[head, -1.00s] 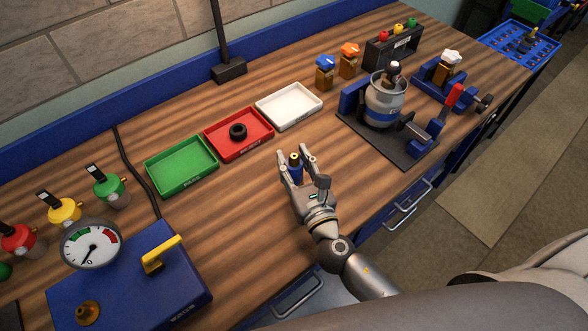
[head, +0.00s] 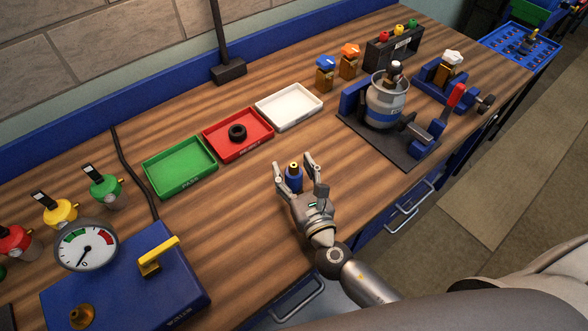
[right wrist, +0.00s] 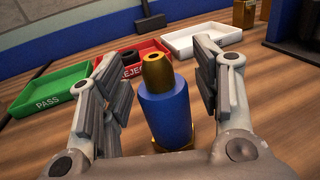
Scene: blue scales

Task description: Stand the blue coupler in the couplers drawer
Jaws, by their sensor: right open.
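The blue coupler (head: 294,180) has a blue body and a brass top. It stands upright on the wooden bench. My right gripper (head: 294,164) is open, with a finger on each side of the coupler. In the right wrist view the coupler (right wrist: 167,112) stands between the spread fingers of my gripper (right wrist: 165,95), with a gap on both sides. Drawer handles (head: 300,300) show along the bench front, one below my right arm and another (head: 408,215) farther right. The drawers look shut, and I cannot read any couplers label. My left gripper is not in view.
Behind the coupler lie a green tray (head: 180,183), a red tray (head: 225,152) holding a black ring (head: 237,132), and a white tray (head: 290,122). A clamped grey canister (head: 384,108) stands right. A blue box (head: 130,285) with gauge sits left. Bench around the coupler is clear.

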